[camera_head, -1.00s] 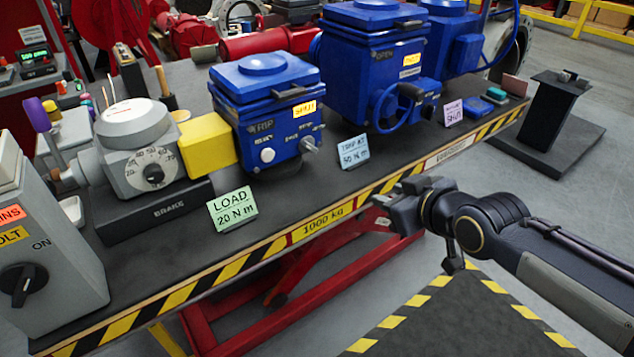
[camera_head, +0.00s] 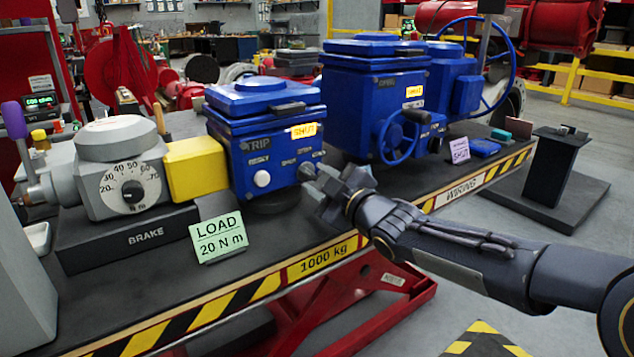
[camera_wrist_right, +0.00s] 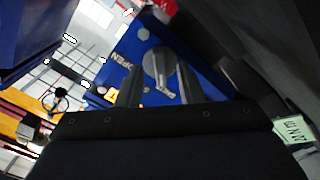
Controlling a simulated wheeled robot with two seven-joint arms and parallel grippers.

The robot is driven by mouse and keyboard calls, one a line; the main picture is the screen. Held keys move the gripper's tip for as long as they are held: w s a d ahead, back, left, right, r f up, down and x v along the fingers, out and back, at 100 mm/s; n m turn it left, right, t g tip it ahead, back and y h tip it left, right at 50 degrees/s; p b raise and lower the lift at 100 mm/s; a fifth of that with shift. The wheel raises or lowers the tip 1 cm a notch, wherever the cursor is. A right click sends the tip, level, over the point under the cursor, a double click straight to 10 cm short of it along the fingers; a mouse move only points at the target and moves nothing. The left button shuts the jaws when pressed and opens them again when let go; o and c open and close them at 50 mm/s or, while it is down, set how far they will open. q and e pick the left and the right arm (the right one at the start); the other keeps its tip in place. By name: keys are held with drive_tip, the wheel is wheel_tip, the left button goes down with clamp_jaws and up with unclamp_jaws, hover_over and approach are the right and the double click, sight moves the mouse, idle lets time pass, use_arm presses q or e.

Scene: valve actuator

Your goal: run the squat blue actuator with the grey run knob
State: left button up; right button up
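The squat blue actuator (camera_head: 270,112) stands on the bench, joined by a yellow block to the brake. My right gripper (camera_head: 325,182) is at the knob from the right. In the right wrist view the knob (camera_wrist_right: 160,70) shows between the two parted fingers (camera_wrist_right: 158,88); whether they touch it I cannot tell. My left gripper is not in view.
The grey brake (camera_head: 125,175) with a dial stands left, and a green LOAD 20 N m card (camera_head: 218,238) sits in front. A larger blue actuator (camera_head: 370,90) with a handwheel (camera_head: 399,140) stands close to the right. A striped edge borders the bench front.

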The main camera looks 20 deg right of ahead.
drive_tip(key=shift+w+a, duration=0.2)
drive_tip(key=shift+w, duration=0.3)
drive_tip(key=shift+c, duration=0.3)
clamp_jaws()
drive_tip(key=shift+m, duration=0.4)
drive_tip(key=m+p, duration=0.1)
drive_tip(key=m, duration=0.2)
drive_tip(key=shift+p, duration=0.3)
drive_tip(key=shift+m+p, duration=0.6)
drive_tip(key=shift+m, duration=1.9)
